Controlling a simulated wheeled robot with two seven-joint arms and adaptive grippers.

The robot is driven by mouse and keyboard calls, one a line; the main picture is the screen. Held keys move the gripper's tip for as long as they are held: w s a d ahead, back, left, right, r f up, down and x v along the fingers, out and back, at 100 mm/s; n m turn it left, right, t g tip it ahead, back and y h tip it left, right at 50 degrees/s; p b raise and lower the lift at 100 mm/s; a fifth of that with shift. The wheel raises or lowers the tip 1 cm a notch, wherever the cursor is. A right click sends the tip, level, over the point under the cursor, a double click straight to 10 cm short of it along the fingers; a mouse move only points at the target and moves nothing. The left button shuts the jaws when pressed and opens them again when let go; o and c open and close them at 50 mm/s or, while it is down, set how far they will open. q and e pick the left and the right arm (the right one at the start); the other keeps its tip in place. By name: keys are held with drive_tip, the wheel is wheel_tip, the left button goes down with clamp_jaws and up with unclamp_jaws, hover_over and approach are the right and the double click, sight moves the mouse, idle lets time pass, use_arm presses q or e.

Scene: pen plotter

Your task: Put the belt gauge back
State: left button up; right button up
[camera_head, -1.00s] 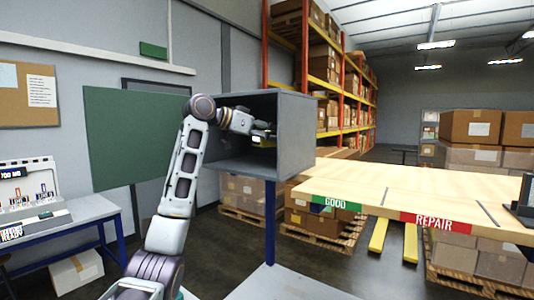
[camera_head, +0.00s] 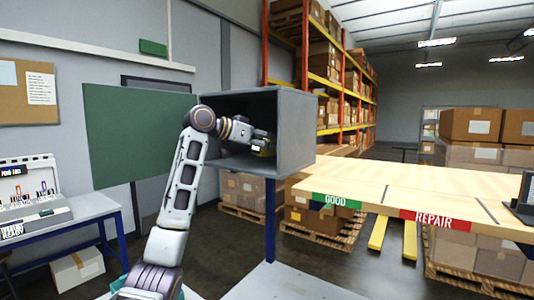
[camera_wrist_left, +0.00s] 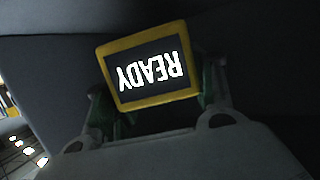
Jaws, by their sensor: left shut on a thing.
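The belt gauge (camera_wrist_left: 150,65) shows in the left wrist view as a yellow-framed device with a dark screen reading READY, upside down in that view. My left gripper (camera_wrist_left: 155,105) is shut on it, one finger at each side. In the head view the gauge (camera_head: 263,150) is a small dark and yellow shape at the end of my left arm, inside the grey open-fronted cabinet (camera_head: 297,135). My left gripper (camera_head: 256,147) is partly hidden in the cabinet's shade. I cannot tell whether the gauge touches the cabinet floor. My right gripper is not in view.
The cabinet's green door (camera_head: 135,135) stands open to the left. A wooden bench (camera_head: 440,192) with GOOD and REPAIR labels is at the right. A side table (camera_head: 75,215) with a small panel stands at the left. Cabinet walls close around my left gripper.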

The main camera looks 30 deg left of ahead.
sight(267, 152)
use_arm(q)
drive_tip(key=shift+f, duration=1.35)
drive_tip(key=shift+w+f+p, duration=0.15)
drive_tip(key=shift+f+p, duration=0.15)
drive_tip(key=shift+d, duration=0.1)
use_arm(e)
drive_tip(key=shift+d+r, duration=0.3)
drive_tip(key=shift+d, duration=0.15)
use_arm(q)
drive_tip(key=shift+f, duration=0.15)
drive_tip(key=o, duration=1.2)
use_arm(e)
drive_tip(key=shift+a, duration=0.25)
